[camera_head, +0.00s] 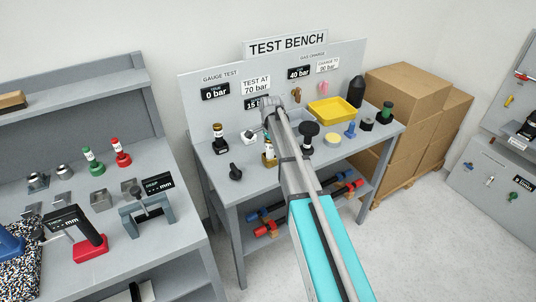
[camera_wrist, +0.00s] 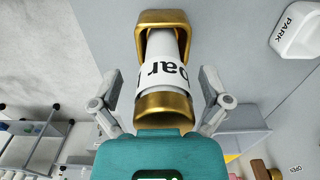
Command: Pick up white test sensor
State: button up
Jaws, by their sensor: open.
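The white test sensor (camera_wrist: 165,72) has a white band with black "bar" lettering and brass-coloured ends. It fills the middle of the wrist view, with its far end inside a brass, frame-like holder (camera_wrist: 160,16). In the head view the sensor (camera_head: 268,148) shows partly beside my arm on the test bench, with the brass holder (camera_head: 270,161) at its foot. My gripper (camera_wrist: 160,76) is open, with one finger on each side of the sensor and visible gaps to it. In the head view my arm hides most of the gripper.
The test bench (camera_head: 225,168) also carries a black-and-brass gauge (camera_head: 218,134), a black knob (camera_head: 235,172), a yellow tray (camera_head: 332,109), a black-topped post (camera_head: 308,134) and a blue piece (camera_head: 350,130). A white "PARK" piece (camera_wrist: 298,30) shows in the wrist view. Cardboard boxes (camera_head: 405,95) stand right.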

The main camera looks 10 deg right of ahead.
dwell(0.5)
jog(key=c, duration=1.3)
